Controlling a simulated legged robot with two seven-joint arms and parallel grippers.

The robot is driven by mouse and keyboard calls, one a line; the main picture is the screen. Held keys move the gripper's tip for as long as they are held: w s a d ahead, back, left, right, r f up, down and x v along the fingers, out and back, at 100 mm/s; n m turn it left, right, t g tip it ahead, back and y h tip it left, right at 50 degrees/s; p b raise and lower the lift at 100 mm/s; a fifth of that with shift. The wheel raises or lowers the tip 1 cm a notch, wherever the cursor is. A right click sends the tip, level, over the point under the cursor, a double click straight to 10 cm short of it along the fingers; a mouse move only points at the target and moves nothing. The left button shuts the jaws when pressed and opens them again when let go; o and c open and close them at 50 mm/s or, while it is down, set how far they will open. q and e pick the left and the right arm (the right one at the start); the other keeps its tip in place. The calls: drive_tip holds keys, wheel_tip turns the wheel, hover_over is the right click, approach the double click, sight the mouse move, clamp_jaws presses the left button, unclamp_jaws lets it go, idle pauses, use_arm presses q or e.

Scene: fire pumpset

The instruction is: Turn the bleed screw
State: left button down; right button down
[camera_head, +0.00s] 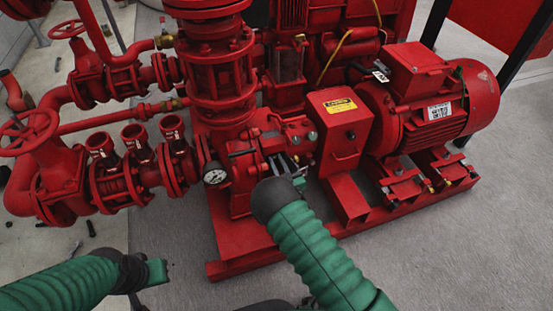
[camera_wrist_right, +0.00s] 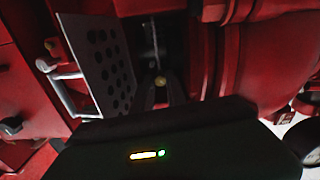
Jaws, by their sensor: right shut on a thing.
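A small brass screw head (camera_wrist_right: 160,80), which looks like the bleed screw, shows in the right wrist view at the tips of my right gripper's dark fingers. My right gripper (camera_head: 288,166) is at the pump casing in the middle of the head view, right of the pressure gauge, and shows in the wrist view (camera_wrist_right: 160,92) shut on the screw. In the head view the screw is hidden by the gripper. My left gripper (camera_head: 158,272) is low at the left, over the floor and away from the pump. Its finger opening cannot be made out.
A white pressure gauge (camera_head: 215,176) is just left of my right gripper. A perforated metal plate (camera_wrist_right: 100,60) stands close beside the fingers. A red coupling guard (camera_head: 340,125) and motor (camera_head: 430,95) are to the right. Red valves (camera_head: 60,165) and pipes fill the left. The front floor is clear.

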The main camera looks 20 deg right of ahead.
drive_tip(key=shift+f+n+p, duration=0.1)
drive_tip(key=shift+n+p, duration=1.65)
drive_tip(key=shift+n, duration=3.25)
drive_tip(key=shift+a, duration=0.1)
drive_tip(key=c, duration=1.6)
unclamp_jaws()
drive_tip(key=s+p, duration=0.6)
drive_tip(key=s, duration=1.1)
drive_tip(key=shift+d+p, duration=0.3)
drive_tip(key=shift+p, duration=0.1)
